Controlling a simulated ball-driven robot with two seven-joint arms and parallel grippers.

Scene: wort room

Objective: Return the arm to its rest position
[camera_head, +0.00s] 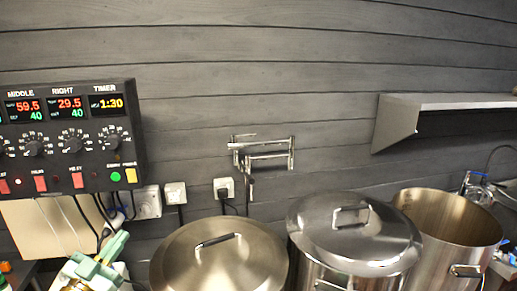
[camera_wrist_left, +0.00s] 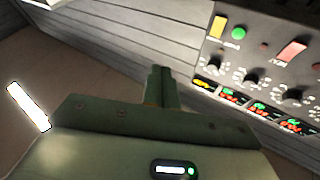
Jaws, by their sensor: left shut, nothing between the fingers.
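My left gripper (camera_head: 98,260) is at the lower left of the head view, a pale green part below the control panel. It is shut and holds nothing. In the left wrist view its fingers (camera_wrist_left: 160,85) point up the picture, close together. The control panel (camera_head: 66,140) is dark, with red, green and yellow displays, knobs and coloured switches. It also shows tilted at the right of the left wrist view (camera_wrist_left: 270,65). The gripper is apart from the panel's switches. My right gripper is in neither view.
A lidded pot (camera_head: 220,262) stands right of my left gripper. A second lidded pot (camera_head: 355,235) and an open pot (camera_head: 450,222) stand further right. A folded wall faucet (camera_head: 265,155) and a metal shelf (camera_head: 440,102) are on the grey plank wall. Cables and sockets (camera_head: 147,202) are below the panel.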

